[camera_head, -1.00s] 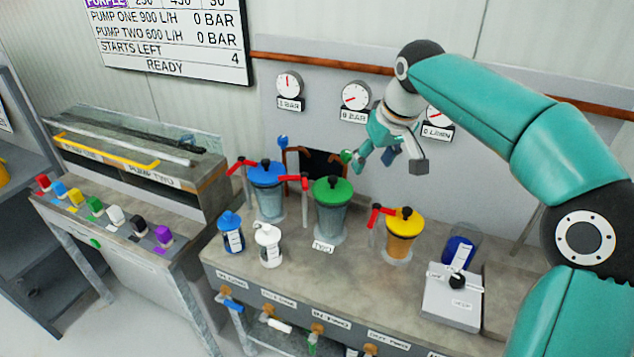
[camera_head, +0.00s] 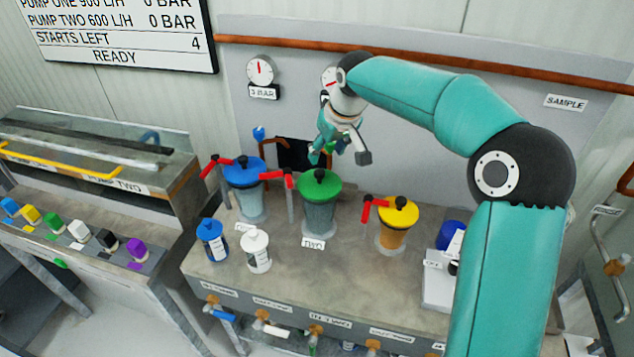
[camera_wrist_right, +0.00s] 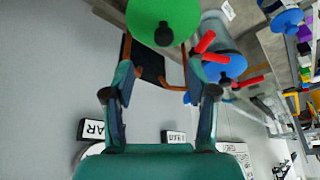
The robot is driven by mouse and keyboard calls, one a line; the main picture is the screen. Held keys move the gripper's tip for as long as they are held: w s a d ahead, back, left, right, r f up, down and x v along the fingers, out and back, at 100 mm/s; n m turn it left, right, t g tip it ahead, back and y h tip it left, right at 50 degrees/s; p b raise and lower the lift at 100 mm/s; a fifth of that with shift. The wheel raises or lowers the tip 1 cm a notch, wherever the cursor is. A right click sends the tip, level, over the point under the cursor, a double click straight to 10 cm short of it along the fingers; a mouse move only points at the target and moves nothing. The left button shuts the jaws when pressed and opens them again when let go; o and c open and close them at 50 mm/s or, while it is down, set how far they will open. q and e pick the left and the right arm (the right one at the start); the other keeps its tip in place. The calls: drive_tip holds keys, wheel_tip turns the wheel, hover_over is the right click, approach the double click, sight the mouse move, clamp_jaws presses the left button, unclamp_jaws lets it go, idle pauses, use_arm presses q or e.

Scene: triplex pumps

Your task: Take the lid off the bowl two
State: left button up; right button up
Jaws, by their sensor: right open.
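Bowl two (camera_head: 319,218) is a clear grey cylinder standing on the bench behind a label reading TWO. Its green lid (camera_head: 320,186) with a black knob sits on top. The lid also shows in the right wrist view (camera_wrist_right: 163,20), at the top, beyond the fingertips. My right gripper (camera_head: 338,156) is above and behind the green lid, apart from it. In the right wrist view its two fingers (camera_wrist_right: 160,85) are spread with nothing between them. My left gripper is not in view.
A blue-lidded bowl (camera_head: 246,190) stands left of bowl two and a yellow-lidded bowl (camera_head: 396,225) stands right. Red-handled valves (camera_head: 290,180) rise between them. A blue bottle (camera_head: 212,240) and a white bottle (camera_head: 256,250) stand in front. Gauges hang on the wall behind.

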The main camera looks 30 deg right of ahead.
sight(320, 171)
drive_tip(key=x, duration=0.3)
drive_tip(key=shift+f, duration=0.15)
drive_tip(key=shift+s+a+p+x, duration=0.15)
drive_tip(key=shift+p+x, duration=0.25)
drive_tip(key=shift+x, duration=0.85)
drive_tip(key=shift+s+a+p+x, duration=0.15)
drive_tip(key=shift+p+x, duration=0.25)
drive_tip(key=shift+x, duration=0.9)
clamp_jaws()
